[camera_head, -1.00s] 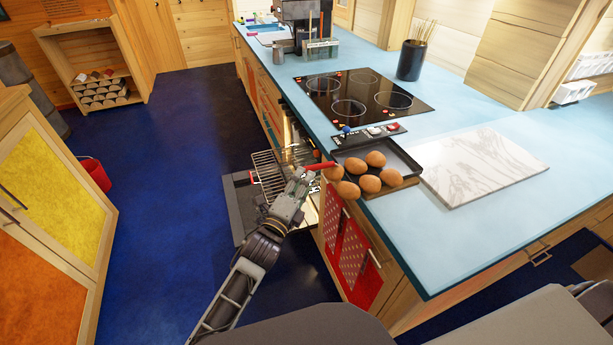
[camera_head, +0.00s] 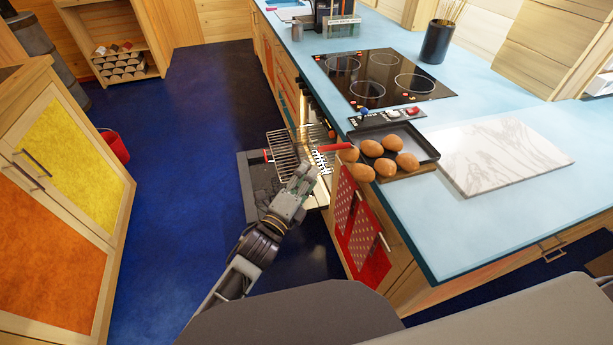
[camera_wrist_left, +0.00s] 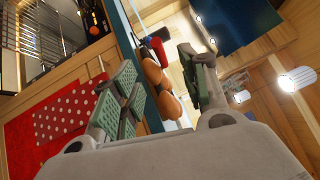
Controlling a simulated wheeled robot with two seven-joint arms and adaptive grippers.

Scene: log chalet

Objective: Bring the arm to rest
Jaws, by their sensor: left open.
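My left arm comes in from the bottom of the head view. Its gripper (camera_head: 306,176) is beside the counter's left edge, near the open oven. In the left wrist view its two green-padded fingers (camera_wrist_left: 165,90) stand apart, with nothing held between them. Several brown rounded pieces (camera_wrist_left: 157,76) show beyond the gap between the fingers. In the head view the pieces lie on and at the near-left edge of a dark tray (camera_head: 425,148). A red handle (camera_head: 336,147) sticks out left of the tray, just beyond the gripper. My right gripper is not in view.
The blue counter (camera_head: 440,220) carries a black hob (camera_head: 385,80), a marble board (camera_head: 500,155) and a dark utensil pot (camera_head: 437,42). The oven is open low, with a wire rack (camera_head: 288,148) out. The blue floor (camera_head: 185,190) is clear; a red bucket (camera_head: 115,146) stands left.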

